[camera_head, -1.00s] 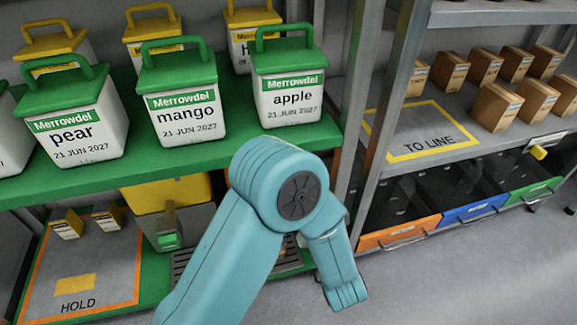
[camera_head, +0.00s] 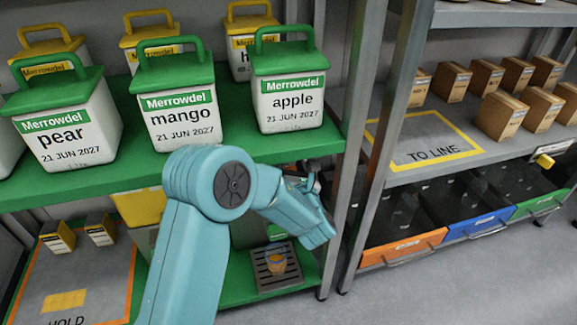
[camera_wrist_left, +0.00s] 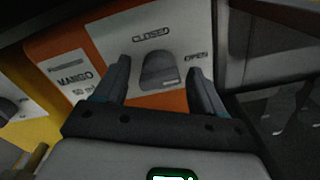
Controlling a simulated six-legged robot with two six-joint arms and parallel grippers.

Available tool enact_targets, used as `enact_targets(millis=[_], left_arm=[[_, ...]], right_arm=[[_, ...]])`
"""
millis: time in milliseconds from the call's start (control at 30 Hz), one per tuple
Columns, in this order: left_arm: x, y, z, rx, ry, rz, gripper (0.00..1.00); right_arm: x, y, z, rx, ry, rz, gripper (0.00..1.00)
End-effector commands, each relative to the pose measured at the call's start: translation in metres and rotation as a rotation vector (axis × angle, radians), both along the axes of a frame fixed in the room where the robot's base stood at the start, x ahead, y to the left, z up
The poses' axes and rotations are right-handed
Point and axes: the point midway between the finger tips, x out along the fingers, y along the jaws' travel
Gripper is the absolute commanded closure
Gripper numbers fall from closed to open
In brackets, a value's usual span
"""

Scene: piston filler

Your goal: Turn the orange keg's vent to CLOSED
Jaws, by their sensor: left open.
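The orange keg (camera_wrist_left: 65,48) fills the upper middle of the left wrist view. Its white plate reads CLOSED at the top and OPEN at the right. A dark grey vent knob (camera_wrist_left: 158,68) sits below CLOSED, with a small pale mark at its lower right. My left gripper (camera_wrist_left: 159,71) is open, one finger on each side of the knob; I cannot tell whether they touch it. In the head view my left gripper (camera_head: 312,178) is small beside the shelf post, and my arm hides the orange keg. My right gripper is not in view.
A yellow keg (camera_head: 140,206) is left of my arm. A small cup (camera_head: 277,265) stands on a drip tray (camera_head: 262,281). The green shelf (camera_head: 245,120) with several tubs is above. A metal post (camera_head: 352,130) stands close right of my gripper.

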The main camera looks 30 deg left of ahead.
Motion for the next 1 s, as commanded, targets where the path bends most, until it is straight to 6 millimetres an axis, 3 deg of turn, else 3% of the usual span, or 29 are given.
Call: enact_targets(millis=[233, 333, 400, 767, 1000], left_arm=[[0.001, 0.000, 0.000, 0.000, 0.000, 0.000, 0.33], [0.001, 0.000, 0.000, 0.000, 0.000, 0.000, 0.66], [0.001, 0.000, 0.000, 0.000, 0.000, 0.000, 0.82], [0.000, 0.000, -0.002, -0.032, -0.037, 0.000, 0.82], [0.000, 0.000, -0.003, -0.133, -0.155, 0.000, 0.82]], right_arm=[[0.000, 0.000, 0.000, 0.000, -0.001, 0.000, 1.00], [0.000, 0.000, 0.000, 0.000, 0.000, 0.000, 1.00], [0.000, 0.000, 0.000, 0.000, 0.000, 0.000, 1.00], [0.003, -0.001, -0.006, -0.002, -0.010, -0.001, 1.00], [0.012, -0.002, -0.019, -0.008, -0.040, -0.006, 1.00]])
